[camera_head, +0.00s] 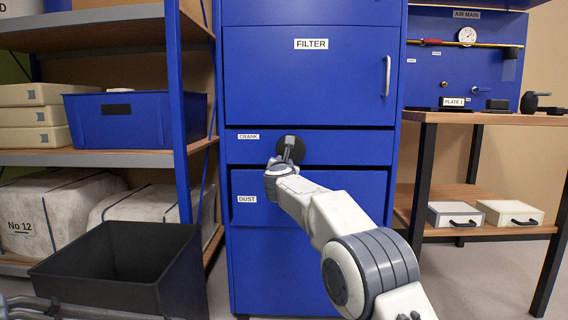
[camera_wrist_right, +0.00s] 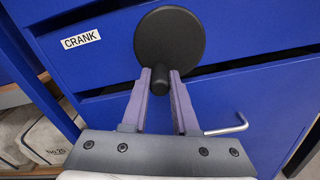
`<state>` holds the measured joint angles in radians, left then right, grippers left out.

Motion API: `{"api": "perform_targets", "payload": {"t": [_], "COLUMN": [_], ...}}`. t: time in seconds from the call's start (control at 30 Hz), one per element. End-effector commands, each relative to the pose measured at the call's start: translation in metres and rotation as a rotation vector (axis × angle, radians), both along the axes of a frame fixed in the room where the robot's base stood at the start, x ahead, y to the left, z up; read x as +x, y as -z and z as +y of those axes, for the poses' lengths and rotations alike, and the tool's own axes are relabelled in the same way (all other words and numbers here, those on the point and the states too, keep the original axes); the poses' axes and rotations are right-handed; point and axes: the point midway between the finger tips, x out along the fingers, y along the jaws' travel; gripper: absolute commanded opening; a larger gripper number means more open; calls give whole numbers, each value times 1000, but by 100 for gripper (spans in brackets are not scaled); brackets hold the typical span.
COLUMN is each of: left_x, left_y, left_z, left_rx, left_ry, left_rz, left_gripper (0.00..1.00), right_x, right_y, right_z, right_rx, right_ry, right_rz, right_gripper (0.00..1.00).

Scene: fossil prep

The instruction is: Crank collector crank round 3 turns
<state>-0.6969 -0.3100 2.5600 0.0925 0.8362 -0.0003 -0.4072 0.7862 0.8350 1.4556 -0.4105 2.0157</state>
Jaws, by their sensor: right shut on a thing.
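The collector crank is a round black disc (camera_wrist_right: 169,32) with a short black knob (camera_wrist_right: 160,82), on the blue cabinet front beside the CRANK label (camera_wrist_right: 81,39). In the head view the disc (camera_head: 299,152) is partly hidden by my right gripper (camera_head: 288,147). My right gripper's two purple-grey fingers (camera_wrist_right: 161,90) are shut on the knob in the wrist view. The knob sits at the lower part of the disc there.
Below the crank is the DUST drawer (camera_head: 245,215); a bent metal handle (camera_wrist_right: 228,127) shows in the wrist view. The FILTER door (camera_head: 310,85) is above. A black open bin (camera_head: 115,262) stands at lower left. A workbench (camera_head: 480,118) is at right.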

Motion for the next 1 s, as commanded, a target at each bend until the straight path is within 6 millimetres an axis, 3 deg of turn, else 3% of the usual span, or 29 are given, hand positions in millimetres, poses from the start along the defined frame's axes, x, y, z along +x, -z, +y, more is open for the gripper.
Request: {"api": "perform_targets", "payload": {"t": [0.13,0.17,0.23,0.67,1.0], "left_x": [0,0,0,0,0], "left_y": [0,0,0,5,32], "left_z": [0,0,0,0,0], "left_rx": [0,0,0,0,0], "left_ry": [0,0,0,0,0], "left_rz": [0,0,0,0,0], "left_gripper": [0,0,0,0,0], "right_x": [0,0,0,-5,-56], "right_y": [1,1,1,0,2], "right_z": [1,1,1,0,1], "right_rx": [-3,-3,-3,-3,-4], "right_ry": [-2,-2,-2,-1,-4], "right_rz": [0,0,0,-1,-1], "right_gripper": [0,31,57,57,57]}}
